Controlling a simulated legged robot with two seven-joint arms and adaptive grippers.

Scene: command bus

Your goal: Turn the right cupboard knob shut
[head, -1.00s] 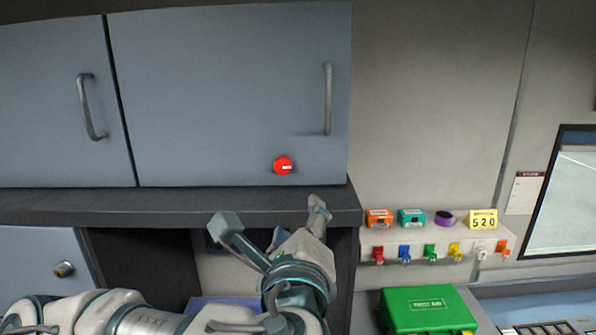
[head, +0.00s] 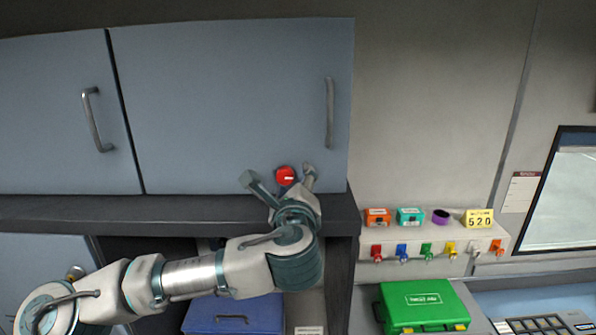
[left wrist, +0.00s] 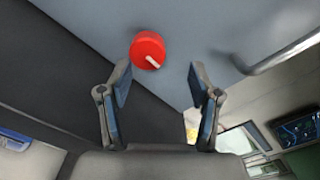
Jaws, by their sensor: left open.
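The red cupboard knob (head: 285,175) sits low on the right blue-grey cupboard door (head: 220,100), near its bottom right. In the left wrist view the round knob (left wrist: 147,50) shows a pale pointer mark that lies slanted. My left gripper (head: 280,180) is open, just below the knob, with its fingers spread to the knob's left and right. In the left wrist view the left gripper (left wrist: 160,85) has nothing between its fingers, and the knob lies beyond the tips, nearer the left finger. My right gripper is not in view.
A vertical handle (head: 329,113) is above right of the knob. A dark shelf edge (head: 150,210) runs below the doors. A green first aid box (head: 425,305) and a rack with several coloured keys (head: 430,240) are at the right.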

